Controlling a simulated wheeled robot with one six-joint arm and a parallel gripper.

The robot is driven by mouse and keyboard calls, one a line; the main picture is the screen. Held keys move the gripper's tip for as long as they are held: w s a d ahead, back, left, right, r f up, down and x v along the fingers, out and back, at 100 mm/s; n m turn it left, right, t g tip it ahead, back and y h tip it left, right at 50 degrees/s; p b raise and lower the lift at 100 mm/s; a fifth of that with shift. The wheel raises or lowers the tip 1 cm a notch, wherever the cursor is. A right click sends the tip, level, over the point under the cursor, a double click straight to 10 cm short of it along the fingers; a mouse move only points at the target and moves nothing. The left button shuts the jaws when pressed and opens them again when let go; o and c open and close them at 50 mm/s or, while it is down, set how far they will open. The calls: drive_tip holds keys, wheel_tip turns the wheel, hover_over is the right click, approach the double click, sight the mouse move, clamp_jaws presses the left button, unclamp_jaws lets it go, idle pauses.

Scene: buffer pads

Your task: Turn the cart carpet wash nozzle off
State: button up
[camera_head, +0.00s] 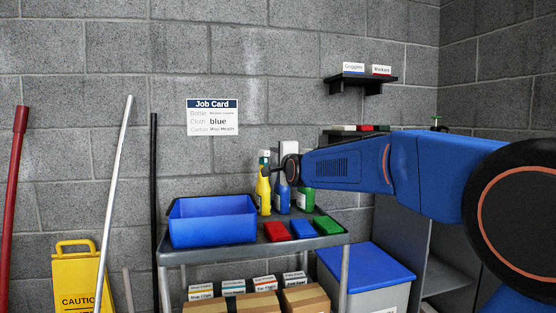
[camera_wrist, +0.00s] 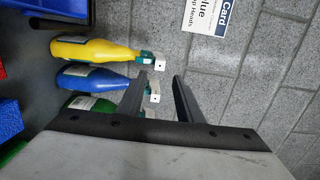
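Three spray bottles stand in a row at the back of the cart: a yellow bottle (camera_head: 263,195), a blue bottle (camera_head: 282,198) and a green bottle (camera_head: 306,200). Their labels are too small to read, so I cannot tell which is the carpet wash. In the wrist view the yellow bottle (camera_wrist: 95,50), blue bottle (camera_wrist: 95,77) and green bottle (camera_wrist: 90,103) lie to the left, their nozzles pointing at my gripper. My gripper (camera_wrist: 160,78) is open and empty, its left finger close to the blue bottle's nozzle (camera_wrist: 154,91); contact is unclear. My arm partly hides the bottles in the head view.
The cart (camera_head: 250,250) holds a blue bin (camera_head: 212,222) and red (camera_head: 276,232), blue (camera_head: 302,229) and green (camera_head: 327,225) cloths in front of the bottles. A Job Card (camera_head: 212,117) hangs on the wall. A wall shelf (camera_head: 360,86) is at upper right.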

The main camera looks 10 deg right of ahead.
sight(267, 154)
drive_tip(key=shift+w+a, duration=0.15)
drive_tip(key=shift+w, duration=2.05)
drive_tip(key=shift+w+a, duration=0.15)
drive_tip(key=shift+w, duration=2)
drive_tip(key=c, duration=0.6)
drive_tip(key=n, duration=1.3)
drive_tip(key=shift+n, duration=0.4)
drive_tip(key=shift+o, duration=0.2)
drive_tip(key=n, duration=0.5)
